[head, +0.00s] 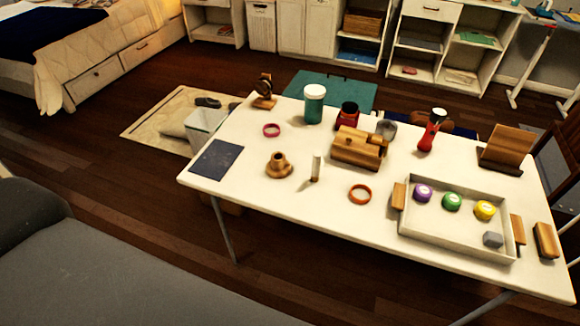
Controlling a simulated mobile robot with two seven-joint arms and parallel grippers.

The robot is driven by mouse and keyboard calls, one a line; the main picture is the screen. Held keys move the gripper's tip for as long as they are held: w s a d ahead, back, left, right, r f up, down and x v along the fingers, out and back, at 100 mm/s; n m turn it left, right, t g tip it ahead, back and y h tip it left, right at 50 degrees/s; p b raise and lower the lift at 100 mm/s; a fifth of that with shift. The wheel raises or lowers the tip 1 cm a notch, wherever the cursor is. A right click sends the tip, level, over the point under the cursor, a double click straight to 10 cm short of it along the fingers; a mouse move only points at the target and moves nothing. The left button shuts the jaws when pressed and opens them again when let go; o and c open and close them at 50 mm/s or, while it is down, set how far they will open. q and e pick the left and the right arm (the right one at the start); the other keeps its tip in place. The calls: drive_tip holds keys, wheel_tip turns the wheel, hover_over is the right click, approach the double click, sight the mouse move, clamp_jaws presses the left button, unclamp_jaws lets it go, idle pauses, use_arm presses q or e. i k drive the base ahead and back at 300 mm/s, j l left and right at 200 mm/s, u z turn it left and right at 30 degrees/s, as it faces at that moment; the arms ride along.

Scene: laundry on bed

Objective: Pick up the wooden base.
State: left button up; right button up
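A squat round wooden piece (279,166) with a flared bottom and a short neck stands upright on the white table (325,222), left of the middle. It looks most like the wooden base, but I cannot be sure. A slim pale upright cylinder (316,168) stands just right of it, apart from it. A wooden ring (351,199) lies flat farther right. Nothing covers the round wooden piece. Neither of my grippers is in the head view.
Behind stand a wooden box-like holder (350,147), a teal jar (314,105) and a red bottle (430,132). A pink ring (271,130) and dark pad (216,160) lie left. A white tray (440,237) with colored pots is right. The table's front-left stretch is clear.

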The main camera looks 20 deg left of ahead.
sight(278, 168)
drive_tip(key=u, duration=2.85)
drive_tip(key=k+l, duration=1.05)
drive_tip(key=k, duration=0.05)
